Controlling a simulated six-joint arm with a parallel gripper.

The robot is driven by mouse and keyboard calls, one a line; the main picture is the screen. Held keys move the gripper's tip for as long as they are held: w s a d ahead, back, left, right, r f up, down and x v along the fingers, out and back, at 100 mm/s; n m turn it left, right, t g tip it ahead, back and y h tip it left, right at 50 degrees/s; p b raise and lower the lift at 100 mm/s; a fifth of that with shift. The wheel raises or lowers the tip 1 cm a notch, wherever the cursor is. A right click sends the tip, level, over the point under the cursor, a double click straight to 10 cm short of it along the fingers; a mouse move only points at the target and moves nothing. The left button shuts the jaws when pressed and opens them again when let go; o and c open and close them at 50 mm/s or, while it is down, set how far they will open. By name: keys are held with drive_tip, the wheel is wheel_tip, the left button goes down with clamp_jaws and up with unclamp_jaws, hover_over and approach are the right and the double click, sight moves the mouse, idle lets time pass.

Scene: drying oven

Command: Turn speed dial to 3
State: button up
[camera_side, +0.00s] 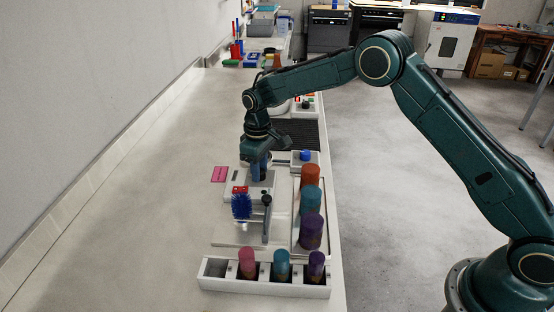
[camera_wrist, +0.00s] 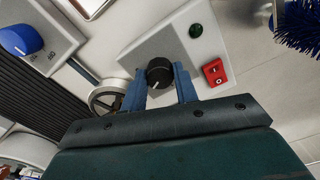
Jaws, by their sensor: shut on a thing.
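The speed dial (camera_wrist: 159,73) is a black round knob with a pale pointer mark, on a light grey panel (camera_wrist: 150,47) in the wrist view. My gripper (camera_wrist: 160,82) has its two blue fingers on either side of the dial, shut on it. The pointer mark is partly visible at the dial's lower left. I cannot read any numbers around the dial. In the side view my gripper (camera_side: 259,171) points down over the grey device, and its fingers hide the dial.
A red rocker switch (camera_wrist: 214,72) and a dark green button (camera_wrist: 196,30) sit beside the dial. A blue knob (camera_wrist: 20,40) is on another grey box at the left. A blue brush (camera_side: 241,206), several coloured cylinders (camera_side: 311,198) and a white rack (camera_side: 216,282) stand nearby.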

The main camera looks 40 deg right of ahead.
drive_tip(key=m, duration=0.5)
drive_tip(key=shift+m, duration=0.3)
drive_tip(key=m, duration=0.5)
drive_tip(key=shift+r+m, duration=0.1)
drive_tip(key=shift+m, duration=0.2)
drive_tip(key=o, duration=1)
drive_tip(key=shift+c, duration=0.2)
wheel_tip(320, 180, up, 14)
idle(0.4)
